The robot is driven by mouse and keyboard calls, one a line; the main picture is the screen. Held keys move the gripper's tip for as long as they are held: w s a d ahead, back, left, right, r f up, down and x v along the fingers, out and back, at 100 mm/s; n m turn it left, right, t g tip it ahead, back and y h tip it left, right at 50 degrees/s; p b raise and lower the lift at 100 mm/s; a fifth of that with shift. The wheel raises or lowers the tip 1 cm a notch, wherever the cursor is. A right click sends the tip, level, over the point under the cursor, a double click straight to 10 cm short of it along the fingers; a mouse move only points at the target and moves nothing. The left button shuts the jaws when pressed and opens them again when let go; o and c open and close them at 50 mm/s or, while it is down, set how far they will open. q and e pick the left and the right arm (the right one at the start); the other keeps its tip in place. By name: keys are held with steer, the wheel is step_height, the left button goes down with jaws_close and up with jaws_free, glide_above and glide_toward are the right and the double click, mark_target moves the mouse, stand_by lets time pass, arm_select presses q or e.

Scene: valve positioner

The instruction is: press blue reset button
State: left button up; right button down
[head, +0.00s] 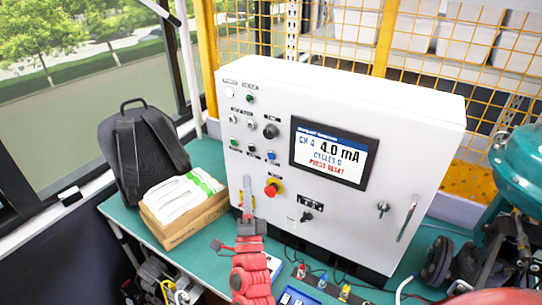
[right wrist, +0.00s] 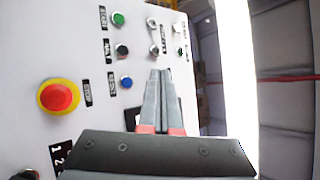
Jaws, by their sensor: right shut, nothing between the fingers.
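The blue reset button (head: 271,155) is on the front of a white control cabinet (head: 360,225), left of its screen. In the right wrist view the blue button (right wrist: 126,82) lies to the left of my fingertips and is uncovered. My right gripper (head: 246,180) is shut and empty, its fingers pointing at the panel, below and left of the button in the head view. In the right wrist view the shut fingers (right wrist: 160,75) appear beside the button, not on it. Whether they touch the panel I cannot tell. My left gripper is not in view.
A red emergency stop (head: 272,188) on a yellow ring sits below the blue button. The screen (head: 333,152) reads 4.0 mA, CYCLES 0, PRESS RESET. A black backpack (head: 140,150) and a cardboard box (head: 185,220) stand left on the green bench. Other buttons and knobs surround the blue one.

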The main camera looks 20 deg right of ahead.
mark_target(271, 156)
steer(key=w+d, duration=0.1)
steer(key=d, duration=0.1)
steer(key=w+d+b, duration=0.1)
steer(key=w+d, duration=0.1)
steer(key=w+d+b, duration=0.1)
steer(key=w+d, duration=0.1)
steer(key=d, duration=0.1)
steer(key=shift+w, duration=0.15)
stand_by(2.1)
steer(key=shift+w+d+b, duration=0.3)
steer(key=shift+b, duration=0.5)
